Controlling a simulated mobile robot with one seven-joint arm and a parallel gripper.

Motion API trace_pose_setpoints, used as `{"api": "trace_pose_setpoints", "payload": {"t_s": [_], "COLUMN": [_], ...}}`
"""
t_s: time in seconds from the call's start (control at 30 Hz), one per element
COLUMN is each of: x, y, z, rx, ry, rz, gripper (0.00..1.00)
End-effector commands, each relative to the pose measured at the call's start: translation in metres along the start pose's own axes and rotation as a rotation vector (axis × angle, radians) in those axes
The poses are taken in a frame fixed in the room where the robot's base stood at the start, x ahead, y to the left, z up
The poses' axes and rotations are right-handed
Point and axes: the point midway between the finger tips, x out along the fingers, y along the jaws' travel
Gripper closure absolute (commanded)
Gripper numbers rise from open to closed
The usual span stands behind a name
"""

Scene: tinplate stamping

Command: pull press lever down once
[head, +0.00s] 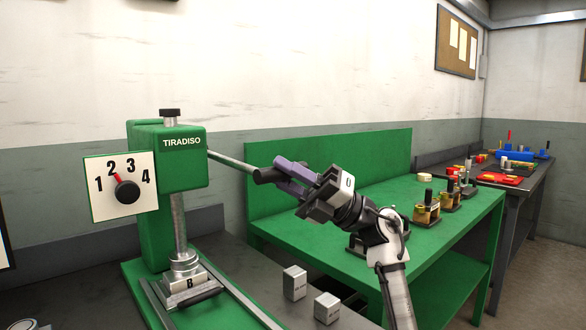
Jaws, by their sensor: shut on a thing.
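The green press (165,170), marked TIRADISO, stands at the left with a vertical steel ram (179,225) below its head. Its lever (230,159) is a grey rod that sticks out from the right of the head and slopes slightly down to a dark grip (264,176). My gripper (284,178) is shut on the lever at this dark grip, and its fingers hide part of the grip. My arm comes in from the lower right.
A white dial (124,187) numbered 1 to 4 is on the press, its pointer near 2. Two grey blocks (295,283) stand on the dark bench right of the press base. A green table (330,250) with small fixtures (427,208) lies behind my arm. A farther bench holds red trays (500,178).

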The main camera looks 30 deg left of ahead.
Motion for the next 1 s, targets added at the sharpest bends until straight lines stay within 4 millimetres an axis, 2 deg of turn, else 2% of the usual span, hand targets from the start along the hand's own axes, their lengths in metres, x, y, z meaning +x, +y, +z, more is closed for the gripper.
{"api": "trace_pose_setpoints", "payload": {"t_s": [0.1, 0.5, 0.53, 0.67, 1.0], "x": [-0.0011, -0.0010, -0.0010, -0.0008, -0.0012], "y": [-0.0086, -0.0123, -0.0124, -0.0117, -0.0084], "z": [-0.0010, -0.0018, -0.0018, -0.0019, -0.0015], "rx": [0.005, 0.008, 0.008, 0.007, 0.004], "ry": [-0.003, -0.002, -0.001, -0.001, -0.001], "rz": [-0.005, -0.009, -0.009, -0.008, -0.004], "gripper": [1.00, 1.00, 0.74, 0.57, 0.55]}}
